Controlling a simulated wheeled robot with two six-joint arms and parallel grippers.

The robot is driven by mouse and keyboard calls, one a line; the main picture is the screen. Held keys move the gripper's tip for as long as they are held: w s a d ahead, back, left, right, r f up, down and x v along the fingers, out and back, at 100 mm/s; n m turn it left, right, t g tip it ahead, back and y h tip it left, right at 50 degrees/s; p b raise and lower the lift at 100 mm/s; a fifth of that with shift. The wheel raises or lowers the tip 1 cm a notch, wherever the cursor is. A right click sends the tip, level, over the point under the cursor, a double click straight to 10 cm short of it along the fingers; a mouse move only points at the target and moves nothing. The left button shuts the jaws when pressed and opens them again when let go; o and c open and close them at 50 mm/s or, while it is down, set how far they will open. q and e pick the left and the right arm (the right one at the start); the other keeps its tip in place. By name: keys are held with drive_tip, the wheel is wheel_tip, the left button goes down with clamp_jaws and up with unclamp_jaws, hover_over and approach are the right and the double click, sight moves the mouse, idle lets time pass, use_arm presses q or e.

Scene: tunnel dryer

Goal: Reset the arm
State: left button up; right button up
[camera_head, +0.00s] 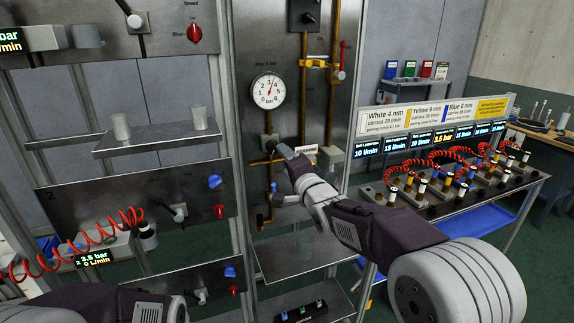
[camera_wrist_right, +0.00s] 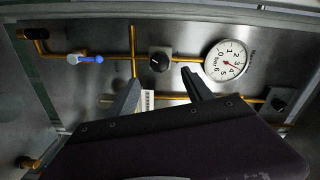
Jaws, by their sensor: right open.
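My right arm reaches in from the lower right in the head view, bent at the elbow. Its gripper (camera_head: 285,157) is in front of the steel panel with the pressure gauge (camera_head: 268,91). In the right wrist view the right gripper's two fingers (camera_wrist_right: 162,78) are spread with nothing held between them. A black knob (camera_wrist_right: 159,60) on the panel lies beyond the gap between the fingertips; I cannot tell the exact distance. The gauge also shows in the right wrist view (camera_wrist_right: 227,60), to the right of the fingers. Part of my left arm shows at the bottom left; its gripper is out of view.
Brass pipes (camera_head: 304,95) and a blue-handled valve (camera_wrist_right: 85,59) run close around the right gripper. A metal shelf (camera_head: 300,250) juts out below it. To the right stands a bench (camera_head: 470,205) with red coiled hoses and several displays. Cups stand on a left shelf (camera_head: 155,143).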

drive_tip(key=s+d+f+n+g+h, duration=0.1)
drive_tip(key=s+d+f+g+h, duration=0.2)
drive_tip(key=s+d+f, duration=0.5)
drive_tip(key=s+d+f+g+h, duration=0.2)
drive_tip(key=s+d+f+g, duration=0.25)
drive_tip(key=f, duration=0.65)
drive_tip(key=s+d+f+n+g, duration=0.1)
drive_tip(key=s+f+n+g, duration=0.3)
drive_tip(key=s, duration=0.6)
drive_tip(key=s+d+f+n+g, duration=0.1)
drive_tip(key=s+f+n+g, duration=0.3)
drive_tip(key=s+f, duration=0.5)
drive_tip(key=s+n, duration=0.2)
drive_tip(key=shift+s, duration=0.3)
idle(0.5)
